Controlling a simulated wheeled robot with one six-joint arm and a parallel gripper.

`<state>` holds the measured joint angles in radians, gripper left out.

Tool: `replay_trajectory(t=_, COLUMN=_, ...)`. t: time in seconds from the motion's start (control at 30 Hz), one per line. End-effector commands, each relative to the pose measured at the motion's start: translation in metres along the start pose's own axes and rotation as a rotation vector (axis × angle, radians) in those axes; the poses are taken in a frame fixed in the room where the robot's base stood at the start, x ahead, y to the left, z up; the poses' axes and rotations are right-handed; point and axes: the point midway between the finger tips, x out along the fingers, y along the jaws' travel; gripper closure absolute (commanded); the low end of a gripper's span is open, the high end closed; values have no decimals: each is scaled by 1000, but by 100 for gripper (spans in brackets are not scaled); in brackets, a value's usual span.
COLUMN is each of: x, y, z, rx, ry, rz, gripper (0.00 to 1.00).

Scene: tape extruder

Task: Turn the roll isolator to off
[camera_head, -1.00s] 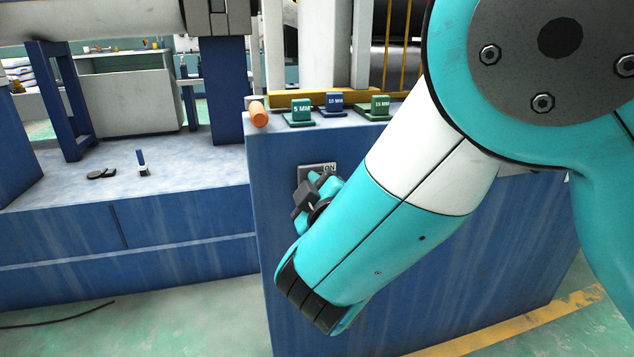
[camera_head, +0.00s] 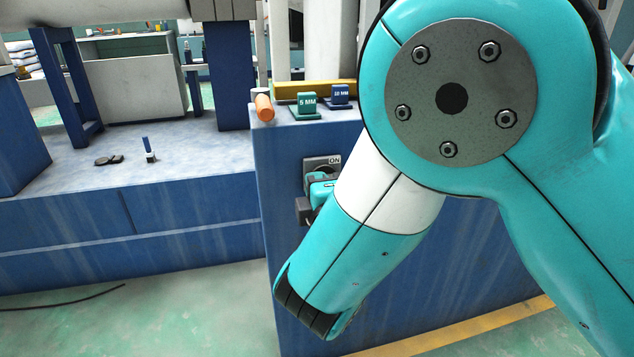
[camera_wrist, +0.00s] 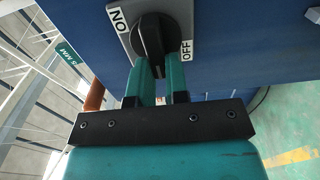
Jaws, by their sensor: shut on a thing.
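The roll isolator is a black rotary knob (camera_wrist: 152,36) on a grey plate (camera_wrist: 183,20) fixed to the blue cabinet's side. In the wrist view, ON is printed at the plate's upper left and OFF at its right. My gripper (camera_wrist: 160,66) has its two teal fingers shut on the knob's handle. The handle runs roughly up and down in that view, between the labels; its exact setting I cannot tell.
On top of the blue cabinet (camera_head: 300,150) stand an orange cylinder (camera_head: 263,107), a green 5 MM block (camera_head: 307,104) and a blue block (camera_head: 339,95). A lower blue bench (camera_head: 190,165) is at left. Green floor is open in front of it.

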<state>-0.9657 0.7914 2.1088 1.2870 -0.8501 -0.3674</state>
Motion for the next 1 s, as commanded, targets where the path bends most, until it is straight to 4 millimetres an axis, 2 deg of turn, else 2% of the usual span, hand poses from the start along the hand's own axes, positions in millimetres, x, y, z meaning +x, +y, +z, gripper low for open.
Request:
replay_trajectory(t=0.5, x=-1, y=-1, z=-1, rx=-21, ry=4, rz=-1, gripper=100)
replay_trajectory(t=0.53, x=-1, y=-1, z=-1, rx=-21, ry=4, rz=-1, gripper=81)
replay_trajectory(t=0.6, x=-1, y=-1, z=-1, rx=-21, ry=3, rz=-1, gripper=64)
replay_trajectory(t=0.63, x=0, y=-1, z=-1, rx=-20, ry=3, rz=-1, gripper=60)
replay_trajectory(t=1.0, x=-6, y=-2, z=0, rx=-21, ry=1, rz=-3, gripper=60)
